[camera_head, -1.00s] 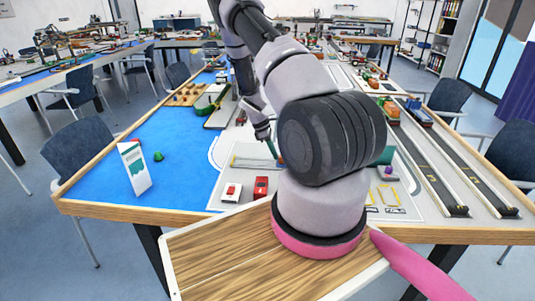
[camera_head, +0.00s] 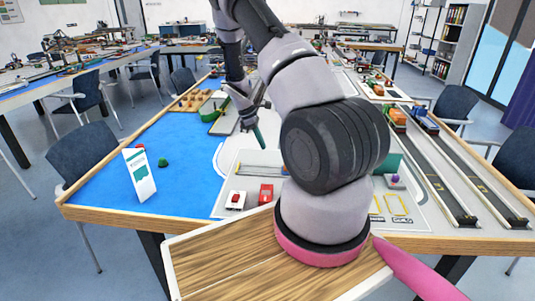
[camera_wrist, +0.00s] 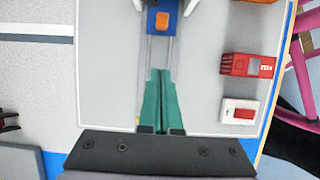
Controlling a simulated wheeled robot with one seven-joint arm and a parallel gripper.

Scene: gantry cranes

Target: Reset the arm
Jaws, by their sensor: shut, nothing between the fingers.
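My arm reaches from the lower middle of the head view out over the table. My gripper (camera_head: 259,140) hangs above the white board, pointing down, with its green fingers together. In the wrist view my gripper (camera_wrist: 161,80) shows as two green fingers lying side by side, with nothing between them. Beyond the fingertips in the wrist view, a blue piece with an orange block (camera_wrist: 162,20) sits on a pair of rails. My upper arm hides part of the board in the head view.
A white sign (camera_head: 139,175) stands on the blue area (camera_head: 185,180) at the left. Two long dark tracks (camera_head: 440,178) run along the right. The blue area is mostly clear.

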